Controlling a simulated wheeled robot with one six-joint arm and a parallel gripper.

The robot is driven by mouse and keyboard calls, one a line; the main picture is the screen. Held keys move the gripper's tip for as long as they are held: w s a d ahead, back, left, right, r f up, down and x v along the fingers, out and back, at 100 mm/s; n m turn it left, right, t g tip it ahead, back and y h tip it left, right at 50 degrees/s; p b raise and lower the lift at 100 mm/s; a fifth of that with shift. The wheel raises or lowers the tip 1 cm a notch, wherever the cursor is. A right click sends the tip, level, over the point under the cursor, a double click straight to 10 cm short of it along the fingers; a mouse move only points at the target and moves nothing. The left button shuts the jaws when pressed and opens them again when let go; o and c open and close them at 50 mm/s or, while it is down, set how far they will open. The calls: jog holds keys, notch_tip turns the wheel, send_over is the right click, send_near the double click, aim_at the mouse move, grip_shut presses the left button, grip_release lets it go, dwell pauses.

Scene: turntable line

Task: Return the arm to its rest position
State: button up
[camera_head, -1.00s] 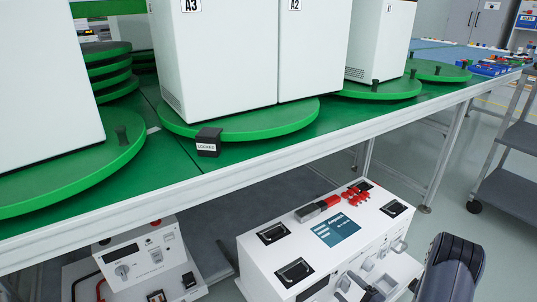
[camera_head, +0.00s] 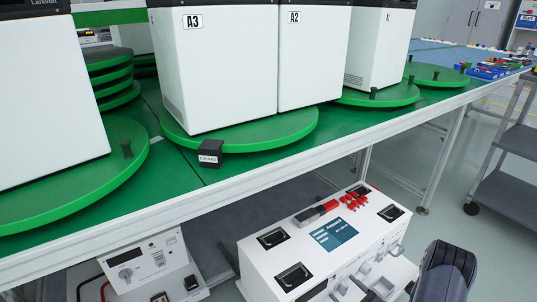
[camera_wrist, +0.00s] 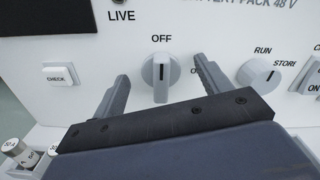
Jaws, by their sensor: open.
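My gripper (camera_wrist: 160,70) is open in the wrist view, its two grey fingers apart on either side of a grey rotary knob (camera_wrist: 161,84). Nothing is seen held between them; whether a finger touches the knob cannot be told. The knob's mark points up at the word OFF. The knob sits on the front of a white battery pack panel (camera_wrist: 210,45). In the head view a dark part of my arm (camera_head: 445,272) shows at the lower right, beside a white unit (camera_head: 290,240) under the table. The gripper itself is not visible there.
The table edge (camera_head: 300,142) overhangs the white units. Green turntables (camera_head: 250,132) carry white cabinets (camera_head: 225,70); a black LOCKED block (camera_head: 209,153) is at one rim. A grey cart (camera_head: 505,185) stands right.

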jog(key=shift+m+p, duration=0.7)
jog(key=shift+m, duration=1)
